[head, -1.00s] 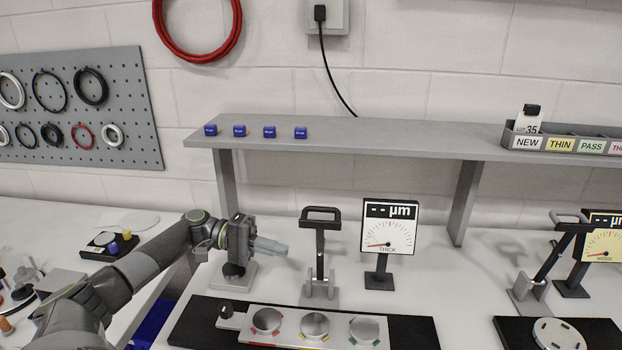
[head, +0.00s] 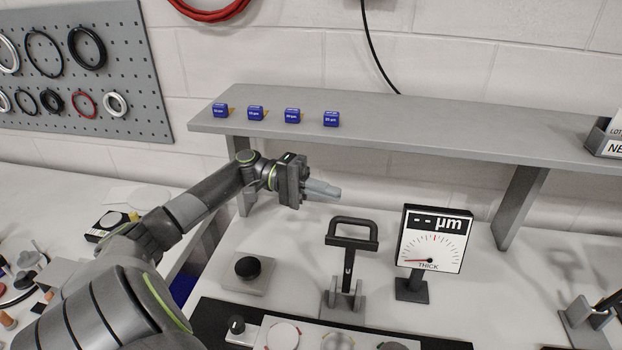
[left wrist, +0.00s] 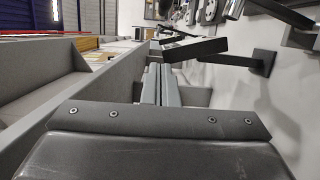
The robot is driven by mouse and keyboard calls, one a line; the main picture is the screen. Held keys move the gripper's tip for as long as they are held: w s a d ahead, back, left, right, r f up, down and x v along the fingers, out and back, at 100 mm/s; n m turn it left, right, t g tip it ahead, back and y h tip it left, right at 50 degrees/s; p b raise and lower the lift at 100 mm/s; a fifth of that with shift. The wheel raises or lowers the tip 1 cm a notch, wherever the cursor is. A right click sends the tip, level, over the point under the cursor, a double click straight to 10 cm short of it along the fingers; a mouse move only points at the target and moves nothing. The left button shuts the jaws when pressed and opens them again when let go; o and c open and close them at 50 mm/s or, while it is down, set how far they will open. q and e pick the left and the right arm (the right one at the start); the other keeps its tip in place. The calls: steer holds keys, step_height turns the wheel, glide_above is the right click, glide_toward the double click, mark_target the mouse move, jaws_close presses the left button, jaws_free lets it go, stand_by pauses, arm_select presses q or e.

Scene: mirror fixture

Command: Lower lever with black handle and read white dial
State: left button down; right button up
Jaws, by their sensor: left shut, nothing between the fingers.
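The lever with a black loop handle (head: 352,232) stands upright in its grey bracket, mid-right in the head view. The white dial (head: 432,243) marked THICK is to its right on a black stand. Its display shows two dashes and µm, and its red needle points to the left, low end of the scale. My left gripper (head: 324,188) is shut and empty, above and slightly left of the handle in the picture, apart from it. Its shut fingers also show in the left wrist view (left wrist: 161,85). My right gripper is not in view.
A grey shelf (head: 420,133) with several small blue boxes runs behind my left gripper. A grey block with a black knob (head: 247,267) sits left of the lever. A black base (head: 215,315) with a plate of round discs lies in front.

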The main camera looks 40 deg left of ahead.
arm_select(q)
steer(key=s+d+p, duration=0.2)
steer(key=d+p, duration=0.2)
steer(key=d, duration=0.1)
steer(key=shift+d, duration=0.35)
steer(key=shift+s, duration=0.1)
